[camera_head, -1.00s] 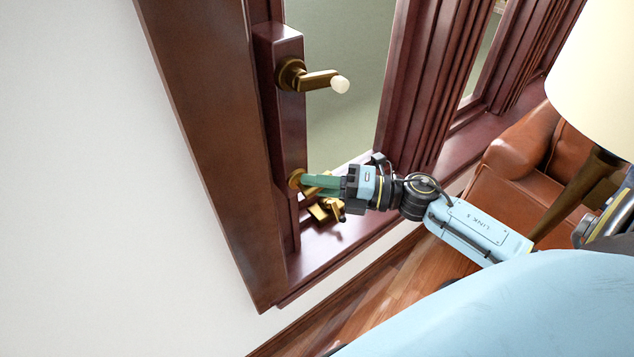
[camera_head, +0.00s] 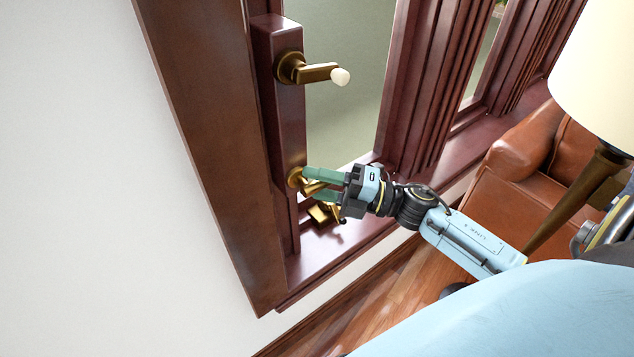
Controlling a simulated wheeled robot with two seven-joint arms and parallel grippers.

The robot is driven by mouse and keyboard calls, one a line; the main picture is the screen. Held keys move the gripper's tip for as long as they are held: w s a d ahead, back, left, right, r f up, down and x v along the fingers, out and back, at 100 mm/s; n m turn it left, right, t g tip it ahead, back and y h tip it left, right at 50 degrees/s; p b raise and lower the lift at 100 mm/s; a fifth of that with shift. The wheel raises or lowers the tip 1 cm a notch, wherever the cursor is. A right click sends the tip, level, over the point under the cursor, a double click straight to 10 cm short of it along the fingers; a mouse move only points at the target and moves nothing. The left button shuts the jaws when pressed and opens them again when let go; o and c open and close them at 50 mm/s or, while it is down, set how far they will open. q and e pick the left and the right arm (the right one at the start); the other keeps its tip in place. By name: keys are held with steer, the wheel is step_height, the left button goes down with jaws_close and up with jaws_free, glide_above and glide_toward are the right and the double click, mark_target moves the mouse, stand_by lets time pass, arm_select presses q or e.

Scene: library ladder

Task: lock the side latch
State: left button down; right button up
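The window frame (camera_head: 278,120) carries two brass latches on its dark red side block. The upper latch (camera_head: 305,70) has a lever pointing right, with a white knob at its end. The lower latch (camera_head: 295,178) is partly hidden by my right gripper (camera_head: 318,184). That gripper comes in from the right with its green fingers apart, one above and one below the lower latch's lever; I cannot tell whether they touch it. Another brass fitting (camera_head: 322,214) sits on the sill just below the fingers. My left gripper is not in view.
A brown leather sofa (camera_head: 530,150) stands at the right. A lamp with a cream shade (camera_head: 595,75) and a brown stand is in front of it. The white wall (camera_head: 90,180) at the left is bare, and wooden floor (camera_head: 350,315) shows below the sill.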

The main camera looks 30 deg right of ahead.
steer(key=shift+s+d+f, duration=0.2)
steer(key=shift+s+d, duration=0.15)
steer(key=b+v, duration=0.1)
steer(key=v, duration=1.1)
steer(key=shift+s, duration=0.15)
steer(key=shift+d, duration=0.15)
steer(key=d+f+m+t+h, duration=0.1)
steer(key=d+f+m+h, duration=0.2)
steer(key=f+m+h, duration=0.55)
steer(key=d+f+m+h, duration=0.35)
steer(key=f+m, duration=0.55)
steer(key=f, duration=0.8)
steer(key=s+a+f+m+g+h, duration=0.25)
steer(key=s+f, duration=0.25)
steer(key=f, duration=0.3)
steer(key=s+a+f+m+g+h, duration=0.1)
steer(key=s+a+f+m+g, duration=0.2)
steer(key=s+f, duration=0.4)
steer(key=s+a+f+m+g, duration=0.1)
steer(key=s+a+f+g, duration=0.3)
steer(key=s, duration=0.4)
steer(key=s+a+f+m+g, duration=0.2)
steer(key=s+a+f+g, duration=0.1)
steer(key=s+a+f, duration=0.3)
steer(key=s+f, duration=0.1)
steer(key=s, duration=0.1)
steer(key=shift+s+m+g+y, duration=0.3)
steer(key=shift+s+g+y, duration=0.05)
steer(key=shift+s, duration=0.05)
